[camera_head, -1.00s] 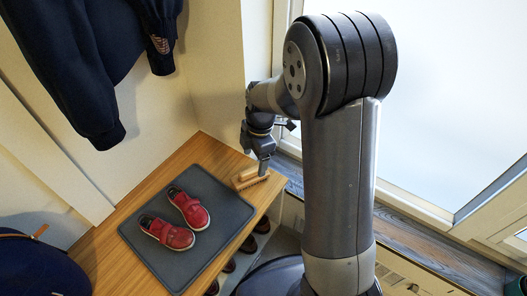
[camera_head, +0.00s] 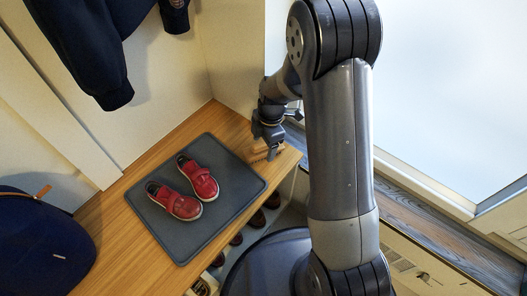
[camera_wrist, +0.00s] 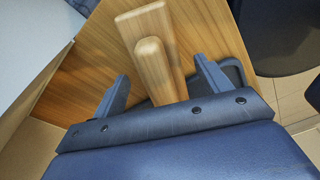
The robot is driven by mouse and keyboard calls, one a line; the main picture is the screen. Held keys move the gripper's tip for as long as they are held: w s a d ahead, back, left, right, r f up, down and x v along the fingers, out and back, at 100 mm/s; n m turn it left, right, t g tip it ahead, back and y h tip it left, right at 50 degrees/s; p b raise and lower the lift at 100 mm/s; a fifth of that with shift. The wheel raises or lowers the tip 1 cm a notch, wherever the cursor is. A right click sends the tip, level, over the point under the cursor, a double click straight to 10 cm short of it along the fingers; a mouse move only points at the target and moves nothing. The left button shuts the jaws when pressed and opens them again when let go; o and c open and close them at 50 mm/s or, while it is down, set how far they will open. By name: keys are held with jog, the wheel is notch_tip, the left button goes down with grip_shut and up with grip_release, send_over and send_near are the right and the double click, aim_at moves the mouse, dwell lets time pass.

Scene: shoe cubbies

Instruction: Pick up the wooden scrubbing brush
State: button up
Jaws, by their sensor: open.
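The wooden scrubbing brush (camera_head: 256,148) lies on the wooden bench top near its right end, beside the dark mat, partly hidden behind my gripper (camera_head: 271,153) in the head view. In the wrist view the brush (camera_wrist: 151,62) shows as a pale wooden block with a rounded piece in front of it. My gripper (camera_wrist: 161,70) is open there, with one finger on each side of the brush. The brush appears between the fingers, and I see gaps on both sides. I cannot tell how far the fingertips are above the bench.
A pair of red shoes (camera_head: 186,190) sits on the dark mat (camera_head: 228,212) left of the brush. Several shoes (camera_head: 238,238) stand in the cubbies below. A dark jacket (camera_head: 95,50) hangs on the wall, and a navy bag (camera_head: 40,245) is at the lower left.

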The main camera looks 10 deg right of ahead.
jog(key=shift+a+f, duration=0.1)
jog(key=shift+f, duration=0.35)
jog(key=shift+r, duration=0.1)
jog(key=c, duration=1.2)
notch_tip(320, 180, up, 10)
jog(key=p, duration=0.3)
jog(key=o, duration=0.6)
jog(key=c, duration=0.4)
jog(key=shift+o, duration=0.2)
